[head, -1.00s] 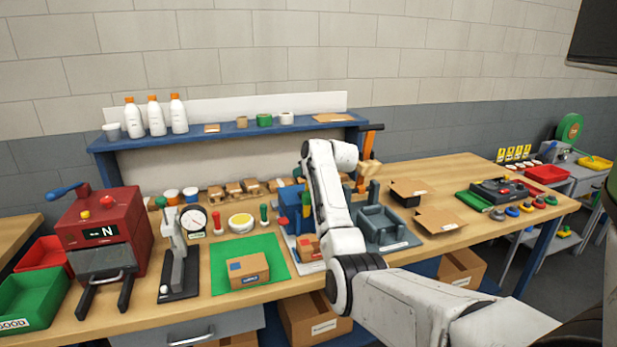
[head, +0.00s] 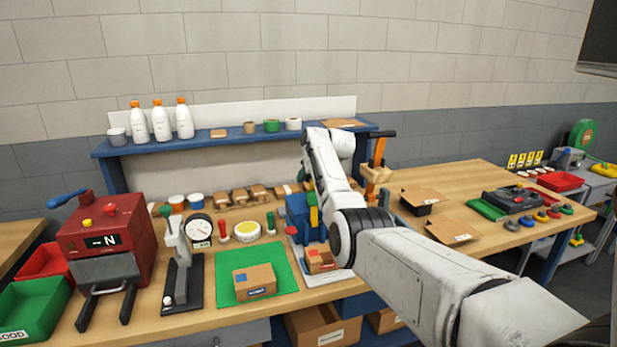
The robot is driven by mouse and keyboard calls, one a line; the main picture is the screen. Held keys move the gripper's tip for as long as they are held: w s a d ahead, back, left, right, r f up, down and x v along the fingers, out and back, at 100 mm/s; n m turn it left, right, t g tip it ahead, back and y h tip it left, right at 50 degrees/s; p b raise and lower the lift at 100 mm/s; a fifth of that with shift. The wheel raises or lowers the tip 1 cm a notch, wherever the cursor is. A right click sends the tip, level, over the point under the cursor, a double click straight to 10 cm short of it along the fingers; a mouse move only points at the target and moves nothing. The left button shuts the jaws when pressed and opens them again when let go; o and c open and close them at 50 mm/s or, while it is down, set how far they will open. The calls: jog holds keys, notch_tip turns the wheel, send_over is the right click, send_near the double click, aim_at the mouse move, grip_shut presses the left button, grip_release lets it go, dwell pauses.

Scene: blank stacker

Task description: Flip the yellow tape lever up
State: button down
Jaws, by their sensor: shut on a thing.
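A blue tape unit (head: 297,212) stands on the bench near the middle, partly hidden by my arm. A narrow upright yellow piece (head: 313,217), which looks like the yellow tape lever, shows at its right side, close against my arm's outline. Its lower part and exact tilt are hard to tell. My white arm reaches in from the lower right and bends above this spot. My gripper is hidden behind the arm, so its fingers and any contact with the lever do not show.
A green mat (head: 225,290) with a cardboard box (head: 254,281) lies left of the unit. A small orange-brown box (head: 321,259) sits in front of it. An orange-handled stand (head: 379,153) rises right of my arm. The blue shelf (head: 225,138) runs behind.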

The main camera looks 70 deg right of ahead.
jog(key=shift+s+f, duration=0.25)
jog(key=shift+f, duration=0.2)
jog(key=c, duration=1.1)
grip_release()
jog(key=o, duration=0.3)
jog(key=shift+d, duration=0.2)
jog(key=shift+o, duration=0.3)
jog(key=shift+w+r, duration=0.1)
jog(key=shift+r, duration=0.05)
jog(key=shift+a+r, duration=0.15)
jog(key=shift+r, duration=0.15)
jog(key=b+v, duration=0.1)
jog(key=v, duration=0.9)
jog(key=shift+s+a+b, duration=0.1)
jog(key=shift+s+b, duration=0.15)
jog(key=shift+b, duration=0.05)
